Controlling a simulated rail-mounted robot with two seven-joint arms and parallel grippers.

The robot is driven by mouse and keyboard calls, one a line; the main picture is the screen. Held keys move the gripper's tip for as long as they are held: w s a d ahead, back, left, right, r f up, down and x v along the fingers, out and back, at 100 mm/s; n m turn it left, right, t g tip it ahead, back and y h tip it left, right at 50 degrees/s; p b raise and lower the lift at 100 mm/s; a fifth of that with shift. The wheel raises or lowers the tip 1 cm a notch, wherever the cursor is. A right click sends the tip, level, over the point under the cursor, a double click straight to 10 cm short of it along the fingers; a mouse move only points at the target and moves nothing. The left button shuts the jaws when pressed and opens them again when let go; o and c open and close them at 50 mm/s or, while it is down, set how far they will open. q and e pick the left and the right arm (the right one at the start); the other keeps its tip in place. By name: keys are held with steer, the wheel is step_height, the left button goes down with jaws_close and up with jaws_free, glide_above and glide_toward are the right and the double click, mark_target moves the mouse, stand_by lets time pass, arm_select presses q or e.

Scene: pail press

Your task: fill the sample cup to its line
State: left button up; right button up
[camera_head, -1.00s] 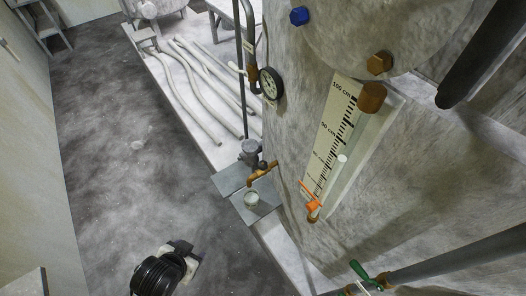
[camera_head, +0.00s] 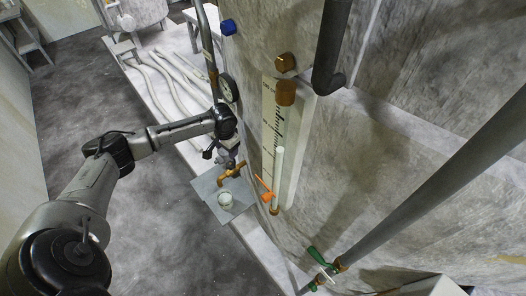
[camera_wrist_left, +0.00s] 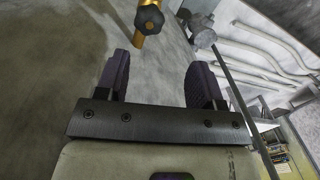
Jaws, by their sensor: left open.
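The sample cup (camera_head: 225,201) is a small pale cup on a grey plate, below the brass tap (camera_head: 232,173) of the large tank. I cannot make out its line or its content. In the left wrist view the brass tap (camera_wrist_left: 140,40) carries a black knob (camera_wrist_left: 149,19). My left gripper (camera_wrist_left: 160,80) is open and empty, its two dark fingers apart. The knob lies beyond the fingertips, not between them. In the head view my left arm reaches over to the tap, and its wrist hides most of the gripper. My right gripper is not in view.
A gauge (camera_head: 229,88) and a level scale (camera_head: 269,125) with an orange-handled valve (camera_head: 266,196) are on the tank side. A green-handled valve (camera_head: 322,258) sits on a lower pipe. Pale hoses (camera_head: 160,75) lie on the ledge behind. The floor at left is open.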

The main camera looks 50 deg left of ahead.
mark_target(230, 163)
arm_select(q)
steer(key=shift+d+n+h, duration=0.4)
steer(key=shift+d+n, duration=0.1)
steer(key=shift+s+a+f+n, duration=0.1)
steer(key=shift+f+n, duration=0.05)
steer(key=shift+n, duration=0.35)
step_height(230, 163, down, 9)
steer(key=b, duration=1.1)
steer(key=shift+r, duration=0.2)
steer(key=shift+c, duration=0.3)
steer(key=c, duration=0.5)
